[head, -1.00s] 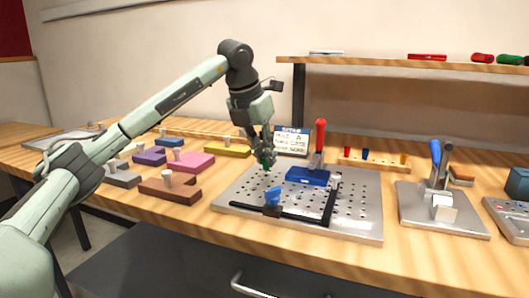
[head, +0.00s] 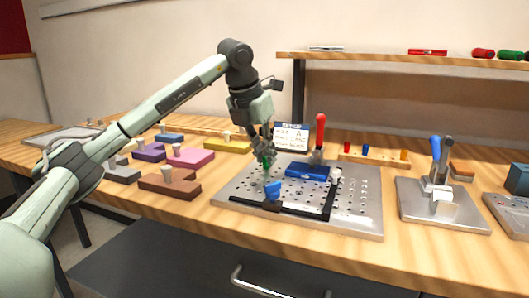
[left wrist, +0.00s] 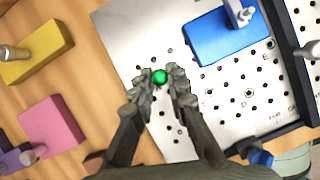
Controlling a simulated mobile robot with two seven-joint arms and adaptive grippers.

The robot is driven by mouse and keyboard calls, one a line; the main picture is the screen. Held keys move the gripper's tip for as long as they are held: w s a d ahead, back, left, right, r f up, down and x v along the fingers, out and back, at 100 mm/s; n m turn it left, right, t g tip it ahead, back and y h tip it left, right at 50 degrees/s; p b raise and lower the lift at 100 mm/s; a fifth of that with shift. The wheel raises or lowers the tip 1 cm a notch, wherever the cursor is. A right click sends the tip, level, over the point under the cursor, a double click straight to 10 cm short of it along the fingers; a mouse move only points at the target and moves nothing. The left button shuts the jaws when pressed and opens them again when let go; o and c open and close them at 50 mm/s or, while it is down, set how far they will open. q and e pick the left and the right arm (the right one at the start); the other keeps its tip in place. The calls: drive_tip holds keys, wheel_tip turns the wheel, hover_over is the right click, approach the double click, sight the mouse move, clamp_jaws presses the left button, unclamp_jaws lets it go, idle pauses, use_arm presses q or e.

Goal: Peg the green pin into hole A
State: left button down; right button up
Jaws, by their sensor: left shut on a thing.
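My left gripper (head: 266,152) is shut on the green pin (head: 266,162) above the left part of the perforated metal plate (head: 235,192). In the left wrist view the pin's round green top (left wrist: 160,76) sits between the two fingertips (left wrist: 161,82). Its lower end is hidden there, and I cannot tell whether it touches the plate. The plate (left wrist: 130,38) carries many dark holes, some with small letters beside them. I cannot pick out hole A. My right gripper is not in view.
Coloured blocks (head: 190,157) lie left. A pin rack (head: 375,158) stands behind, a second clamp (head: 440,165) to the right.

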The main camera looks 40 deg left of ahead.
use_arm(q)
drive_tip(key=shift+f, duration=0.3)
drive_tip(key=c, duration=1.4)
unclamp_jaws()
drive_tip(key=v, duration=1.2)
drive_tip(key=shift+r, duration=0.1)
